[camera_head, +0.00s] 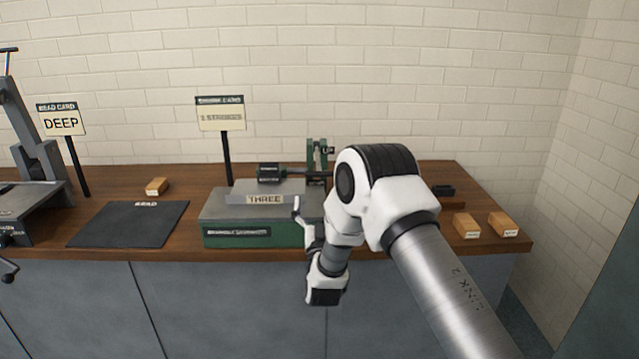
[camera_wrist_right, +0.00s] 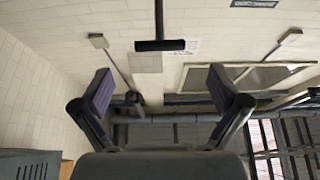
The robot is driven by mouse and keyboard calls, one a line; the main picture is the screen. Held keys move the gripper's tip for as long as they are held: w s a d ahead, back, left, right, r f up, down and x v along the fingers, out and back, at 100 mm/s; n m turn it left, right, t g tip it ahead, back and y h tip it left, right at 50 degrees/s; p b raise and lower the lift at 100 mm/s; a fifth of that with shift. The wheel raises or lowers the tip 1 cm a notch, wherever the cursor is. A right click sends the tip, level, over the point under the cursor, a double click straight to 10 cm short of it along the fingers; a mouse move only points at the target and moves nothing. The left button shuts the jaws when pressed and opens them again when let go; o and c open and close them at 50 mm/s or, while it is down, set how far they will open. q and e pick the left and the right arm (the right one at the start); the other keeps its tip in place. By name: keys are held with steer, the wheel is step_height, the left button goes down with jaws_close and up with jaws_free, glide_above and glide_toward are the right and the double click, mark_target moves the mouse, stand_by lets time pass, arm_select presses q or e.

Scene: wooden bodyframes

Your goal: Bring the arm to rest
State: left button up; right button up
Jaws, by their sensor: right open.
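My right arm (camera_head: 450,285) comes in from the lower right of the head view, bends at a high elbow and hangs down in front of the bench. Its wrist is just before the bench's front edge, and the fingers are hard to make out there. In the right wrist view my right gripper (camera_wrist_right: 162,90) is open, its two dark fingers wide apart with nothing between them. That view faces the room's upper walls and ceiling, away from the bench. My left gripper is not in view.
The wooden bench (camera_head: 180,220) carries a green machine (camera_head: 250,233) with a THREE plate (camera_head: 265,198), partly hidden by my arm.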

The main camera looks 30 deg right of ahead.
steer(key=v, duration=0.4)
steer(key=shift+a, duration=0.1)
